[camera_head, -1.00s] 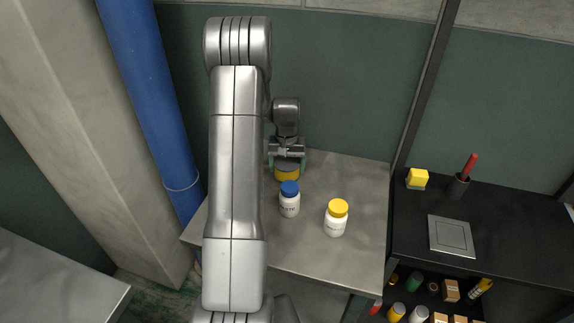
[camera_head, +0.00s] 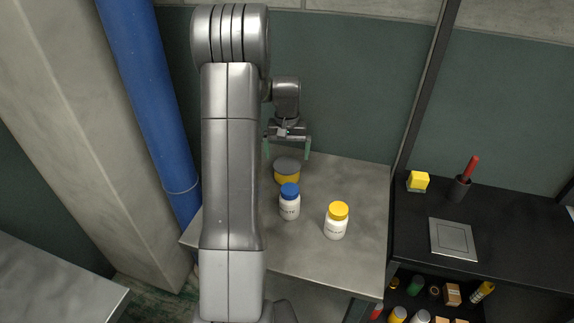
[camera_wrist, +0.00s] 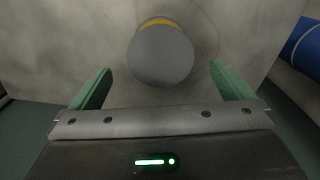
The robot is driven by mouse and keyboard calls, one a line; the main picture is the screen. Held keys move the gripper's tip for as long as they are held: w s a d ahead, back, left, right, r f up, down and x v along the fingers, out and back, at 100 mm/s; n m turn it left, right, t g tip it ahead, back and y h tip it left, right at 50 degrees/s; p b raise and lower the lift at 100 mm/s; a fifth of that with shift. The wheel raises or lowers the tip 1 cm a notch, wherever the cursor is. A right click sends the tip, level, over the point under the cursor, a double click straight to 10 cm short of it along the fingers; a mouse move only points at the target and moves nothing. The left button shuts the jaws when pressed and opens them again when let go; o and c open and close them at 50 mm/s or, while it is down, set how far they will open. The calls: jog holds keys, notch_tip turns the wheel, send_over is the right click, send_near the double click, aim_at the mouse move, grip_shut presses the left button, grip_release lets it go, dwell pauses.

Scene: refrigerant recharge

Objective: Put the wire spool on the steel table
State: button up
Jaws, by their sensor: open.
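The wire spool (camera_head: 287,176), yellow with a grey round top, stands upright on the grey metal table (camera_head: 330,265) near its back edge. In the wrist view the spool (camera_wrist: 161,56) shows its grey top and a thin yellow rim. My gripper (camera_head: 287,150) is open and empty, above and behind the spool. In the wrist view the green fingers of my gripper (camera_wrist: 160,68) are spread wide, one to each side of the spool and apart from it.
A blue-capped white bottle (camera_head: 289,205) stands just in front of the spool, and a yellow-capped white bottle (camera_head: 336,222) to its right. Another grey surface (camera_head: 50,285) lies at lower left. A black bench (camera_head: 500,240) and a blue pipe (camera_head: 150,100) flank the table.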

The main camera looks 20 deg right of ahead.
aim_at(287, 165)
notch_tip(287, 165, up, 5)
jog(key=shift+r, duration=0.1)
dwell(0.3)
